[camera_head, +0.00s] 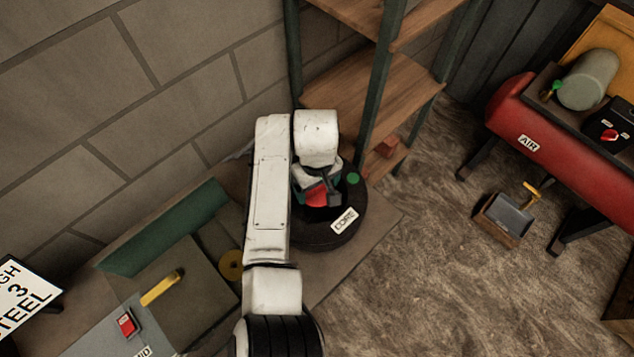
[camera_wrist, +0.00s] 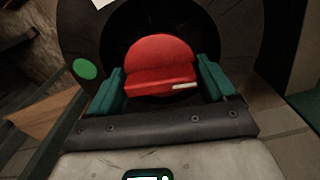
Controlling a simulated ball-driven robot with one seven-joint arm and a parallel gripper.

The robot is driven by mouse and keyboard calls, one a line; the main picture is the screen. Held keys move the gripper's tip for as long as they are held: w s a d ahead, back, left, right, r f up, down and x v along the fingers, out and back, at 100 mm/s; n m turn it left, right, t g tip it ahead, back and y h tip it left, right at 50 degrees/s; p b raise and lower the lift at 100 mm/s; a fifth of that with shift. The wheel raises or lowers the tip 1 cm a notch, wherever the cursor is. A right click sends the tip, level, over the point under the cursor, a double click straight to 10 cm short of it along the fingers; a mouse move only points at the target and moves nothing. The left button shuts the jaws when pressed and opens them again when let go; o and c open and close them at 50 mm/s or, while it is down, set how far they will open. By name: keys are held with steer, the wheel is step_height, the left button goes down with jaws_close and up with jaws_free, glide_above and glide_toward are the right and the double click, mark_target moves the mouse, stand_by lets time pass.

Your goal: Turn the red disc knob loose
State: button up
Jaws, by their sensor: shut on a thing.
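The red disc knob (camera_wrist: 160,64) sits in the middle of a round black housing, with a short pale mark near its lower edge in the wrist view. In the head view the red knob (camera_head: 318,196) shows partly below my wrist. My gripper (camera_wrist: 163,82) has its two green fingers on either side of the knob and is shut on it. The black housing (camera_head: 322,235) bears a white "CORE" label and a green dot (camera_head: 353,179). My arm hides the housing's left part in the head view.
A wooden shelf with green posts (camera_head: 375,95) stands right behind the housing. A bench with a yellow handle (camera_head: 161,288) and a red switch (camera_head: 126,322) is at lower left. A red "AIR" tank (camera_head: 530,135) stands at right. Open floor (camera_head: 430,270) lies between.

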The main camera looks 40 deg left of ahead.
steer(key=shift+d+f+n, duration=0.15)
steer(key=shift+f+n, duration=0.05)
steer(key=shift+n, duration=1)
steer(key=o, duration=0.9)
steer(key=shift+r, duration=0.1)
steer(key=shift+r, duration=0.1)
steer(key=shift+r, duration=0.2)
step_height(320, 180, up, 11)
steer(key=shift+r, duration=0.2)
